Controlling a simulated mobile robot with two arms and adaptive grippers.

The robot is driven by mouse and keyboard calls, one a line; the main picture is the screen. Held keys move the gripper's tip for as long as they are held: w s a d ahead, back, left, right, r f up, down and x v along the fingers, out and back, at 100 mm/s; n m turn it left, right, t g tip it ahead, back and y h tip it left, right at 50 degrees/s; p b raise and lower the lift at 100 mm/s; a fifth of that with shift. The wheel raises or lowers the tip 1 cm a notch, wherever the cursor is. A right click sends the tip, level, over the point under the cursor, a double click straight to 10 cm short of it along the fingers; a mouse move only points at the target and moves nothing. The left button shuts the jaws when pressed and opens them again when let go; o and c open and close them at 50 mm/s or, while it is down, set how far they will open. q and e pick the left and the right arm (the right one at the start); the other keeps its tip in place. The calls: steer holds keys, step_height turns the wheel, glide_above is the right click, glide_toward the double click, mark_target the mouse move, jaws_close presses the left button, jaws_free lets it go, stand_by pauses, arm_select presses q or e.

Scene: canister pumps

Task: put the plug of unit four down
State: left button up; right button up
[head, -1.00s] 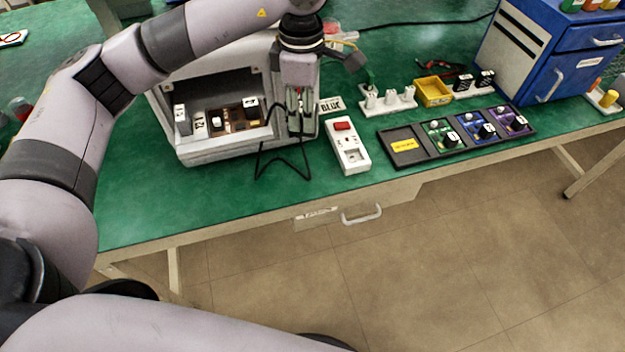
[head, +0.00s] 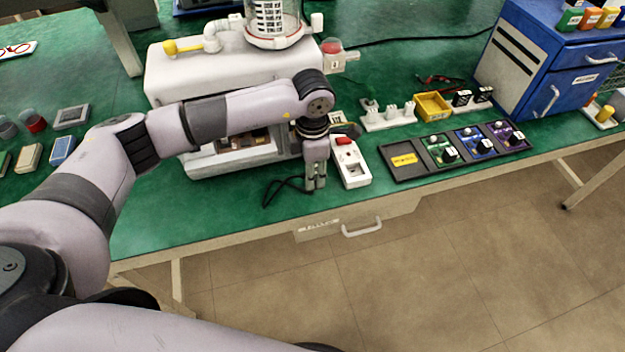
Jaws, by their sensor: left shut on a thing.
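My left gripper (head: 317,183) points down just in front of the white pump unit (head: 215,165), near the bench's front edge. It is shut on the plug, which its fingers mostly hide. A black cord (head: 283,187) loops on the green bench just left of the fingers. The gripper is low over the bench; I cannot tell whether the plug touches it. A white power strip (head: 352,172) with a red switch lies just right of the gripper, apart from it. My forearm covers much of the unit's open front. My right gripper is not in view.
A dark tray (head: 410,177) with a yellow label and green, blue and purple sections lies to the right. Behind it are a white rack (head: 388,122), a yellow bin (head: 432,107) and a blue cabinet (head: 555,60). Bare green bench (head: 205,215) lies front left.

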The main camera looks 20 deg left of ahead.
arm_select(q)
steer(key=shift+f, duration=0.55)
step_height(320, 180, down, 3)
steer(key=shift+f+p, duration=0.2)
steer(key=shift+p, duration=0.2)
steer(key=shift+f, duration=0.3)
steer(key=shift+f+b, duration=0.2)
steer(key=shift+b, duration=0.1)
steer(key=o, duration=0.8)
steer(key=shift+r, duration=0.1)
steer(key=o, duration=0.3)
steer(key=shift+o, duration=0.2)
